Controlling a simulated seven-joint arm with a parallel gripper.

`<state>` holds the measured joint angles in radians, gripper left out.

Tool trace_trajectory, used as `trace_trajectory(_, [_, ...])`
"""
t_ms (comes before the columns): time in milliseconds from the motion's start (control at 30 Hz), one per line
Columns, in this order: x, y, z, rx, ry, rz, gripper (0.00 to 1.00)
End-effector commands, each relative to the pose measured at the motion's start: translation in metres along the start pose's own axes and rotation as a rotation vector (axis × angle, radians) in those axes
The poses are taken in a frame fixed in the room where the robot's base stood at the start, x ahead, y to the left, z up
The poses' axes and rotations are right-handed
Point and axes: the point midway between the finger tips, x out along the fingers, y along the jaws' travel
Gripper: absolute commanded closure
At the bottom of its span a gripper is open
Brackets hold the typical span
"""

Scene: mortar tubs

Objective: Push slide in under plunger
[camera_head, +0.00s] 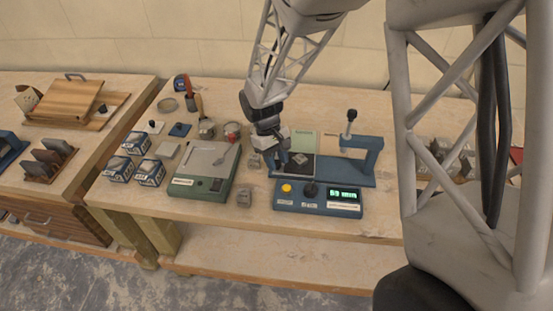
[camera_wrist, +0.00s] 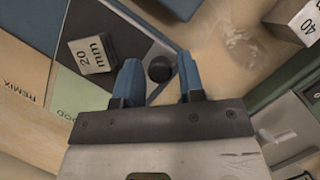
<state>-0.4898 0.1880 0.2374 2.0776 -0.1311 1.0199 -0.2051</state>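The blue press stand (camera_head: 365,155) has an overhanging arm at its right, carrying the plunger (camera_head: 350,122) with a black knob on top. The slide (camera_head: 300,165) shows as a dark plate on the stand's base, left of the plunger and apart from it. In the wrist view a grey cube marked 20 mm (camera_wrist: 90,55) sits on the dark plate (camera_wrist: 125,30). In the head view my gripper (camera_head: 277,158) is at the slide's left end.
A control panel (camera_head: 317,198) with a yellow button, a black knob and a lit display stands in front. A green-based scale (camera_head: 205,170) with a grey top is at left, near several boxes (camera_head: 135,143). Small cubes lie nearby, one marked 40 (camera_wrist: 300,20).

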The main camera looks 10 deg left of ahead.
Motion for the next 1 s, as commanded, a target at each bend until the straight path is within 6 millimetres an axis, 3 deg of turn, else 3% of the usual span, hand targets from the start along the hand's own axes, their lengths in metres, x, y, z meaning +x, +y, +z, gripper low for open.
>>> trace_trajectory(33, [0.0,0.0,0.0,0.0,0.0,0.0,0.72])
trace_trajectory(233, [0.0,0.0,0.0,0.0,0.0,0.0,1.0])
trace_trajectory(567, [0.002,0.005,0.005,0.002,0.001,0.0,1.0])
trace_trajectory(1000, [0.018,0.05,0.045,0.003,0.002,-0.001,1.0])
